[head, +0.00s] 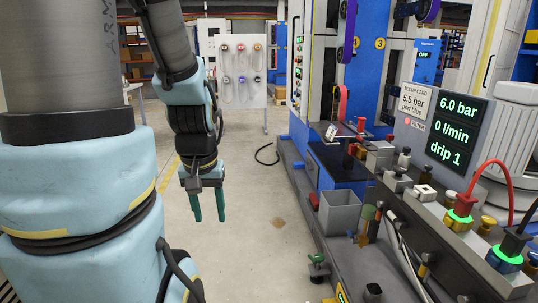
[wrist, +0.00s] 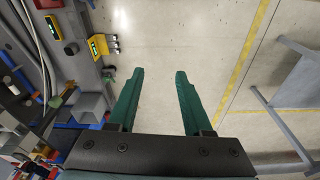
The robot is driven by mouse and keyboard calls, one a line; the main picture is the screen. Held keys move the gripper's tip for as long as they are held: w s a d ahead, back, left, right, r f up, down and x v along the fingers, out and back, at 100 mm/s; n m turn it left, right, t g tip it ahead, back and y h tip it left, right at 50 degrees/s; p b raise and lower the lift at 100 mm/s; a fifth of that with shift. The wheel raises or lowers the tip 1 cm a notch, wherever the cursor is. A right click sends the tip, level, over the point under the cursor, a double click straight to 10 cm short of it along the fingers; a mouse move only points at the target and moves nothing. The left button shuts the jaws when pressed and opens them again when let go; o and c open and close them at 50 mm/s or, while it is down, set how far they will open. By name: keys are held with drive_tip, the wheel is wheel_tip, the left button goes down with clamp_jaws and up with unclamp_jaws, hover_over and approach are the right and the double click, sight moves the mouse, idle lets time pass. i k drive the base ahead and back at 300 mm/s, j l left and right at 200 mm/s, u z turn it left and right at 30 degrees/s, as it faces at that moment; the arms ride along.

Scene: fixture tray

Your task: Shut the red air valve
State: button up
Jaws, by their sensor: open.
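My gripper (head: 208,219) hangs in free air over the floor, left of the machine bench, with its green fingers pointing down. In the wrist view my gripper (wrist: 158,72) is open, with only floor between the fingers. Several red parts show on the bench in the head view. A red fitting (head: 463,205) with a red hose sits in a green-lit ring at the right. A small red part (head: 314,200) is at the bench's left edge. I cannot tell which part is the red air valve or how its handle stands. My gripper touches none of them.
A display panel (head: 456,130) reads 6.0 bar, 0 l/min, drip 1. A grey bin (head: 340,214) and a green-handled valve (head: 316,258) stand at the bench's near left side. A black cable (head: 267,155) lies on the floor. Floor between arm and bench is mostly clear.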

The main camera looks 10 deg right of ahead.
sight(359, 138)
drive_tip(key=i+z, duration=0.1)
drive_tip(key=i, duration=0.4)
drive_tip(key=i+j+z, duration=0.15)
drive_tip(key=i, duration=0.35)
drive_tip(key=i+j+z, duration=0.1)
drive_tip(key=i, duration=0.4)
drive_tip(key=i+j+z, duration=0.15)
drive_tip(key=i, duration=0.3)
drive_tip(key=i+j+z, duration=0.25)
drive_tip(key=i, duration=0.2)
drive_tip(key=i+j+z, duration=0.2)
drive_tip(key=i+j, duration=0.15)
drive_tip(key=i, duration=0.05)
